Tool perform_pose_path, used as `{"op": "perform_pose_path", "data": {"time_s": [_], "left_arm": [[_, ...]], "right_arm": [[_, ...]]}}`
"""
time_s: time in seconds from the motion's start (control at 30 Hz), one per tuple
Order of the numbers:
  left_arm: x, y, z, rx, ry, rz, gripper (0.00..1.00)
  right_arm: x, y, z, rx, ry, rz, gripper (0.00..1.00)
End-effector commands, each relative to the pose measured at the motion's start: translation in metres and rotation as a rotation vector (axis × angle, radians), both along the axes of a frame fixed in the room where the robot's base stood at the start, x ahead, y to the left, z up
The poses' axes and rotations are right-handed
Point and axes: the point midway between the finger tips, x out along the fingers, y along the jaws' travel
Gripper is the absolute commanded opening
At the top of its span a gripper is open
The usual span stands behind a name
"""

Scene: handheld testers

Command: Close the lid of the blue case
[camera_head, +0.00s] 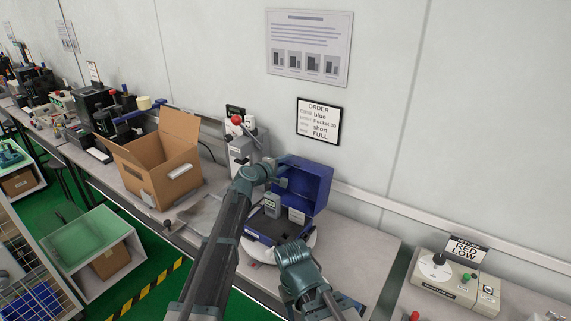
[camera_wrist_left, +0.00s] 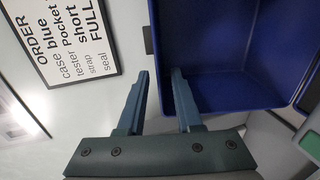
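The blue case stands open on a round white plate (camera_head: 312,238). Its lid (camera_head: 313,186) is raised at the back, with its hollow side facing forward. A grey-green tester (camera_head: 272,204) and a white card (camera_head: 297,215) show in the case base (camera_head: 262,226). My left gripper (camera_head: 281,181) is at the lid's left edge. In the left wrist view its fingers (camera_wrist_left: 161,74) are apart, one over the hollow of the lid (camera_wrist_left: 225,50) and one outside its side wall. My right gripper (camera_head: 297,262) is in front of the case; its fingertips are not clear.
An open cardboard box (camera_head: 160,165) and a grey machine with a red knob (camera_head: 240,145) stand to the left. An order sign (camera_head: 318,121) hangs on the wall behind. A control box (camera_head: 455,280) is at the right. The table right of the case looks clear.

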Motion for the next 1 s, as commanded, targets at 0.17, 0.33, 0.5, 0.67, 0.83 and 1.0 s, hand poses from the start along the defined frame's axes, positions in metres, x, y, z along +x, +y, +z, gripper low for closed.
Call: {"op": "perform_pose_path", "data": {"time_s": [0.17,0.33,0.5,0.67,0.83,1.0], "left_arm": [[-0.0001,0.0003,0.0000,0.000,0.000,0.000,0.01],[-0.0001,0.0003,0.0000,0.000,0.000,0.000,0.00],[-0.0002,0.0004,-0.0001,0.000,0.000,0.000,0.00],[-0.0002,0.0005,-0.0002,0.001,0.000,0.000,0.00],[-0.0003,0.0005,-0.0002,0.001,0.000,0.000,0.00],[-0.0003,0.0006,-0.0003,0.001,0.000,0.000,0.00]], "right_arm": [[0.0000,0.0000,0.0000,0.000,0.000,0.000,0.50],[0.0000,0.0000,0.0000,0.000,0.000,0.000,0.50],[0.0000,0.0000,0.0000,0.000,0.000,0.000,0.50],[0.0000,0.0000,-0.0001,0.000,0.000,0.000,0.50],[0.0000,0.0000,-0.0001,0.000,0.000,0.000,0.50],[0.0000,0.0000,-0.0001,0.000,0.000,0.000,0.50]]}}
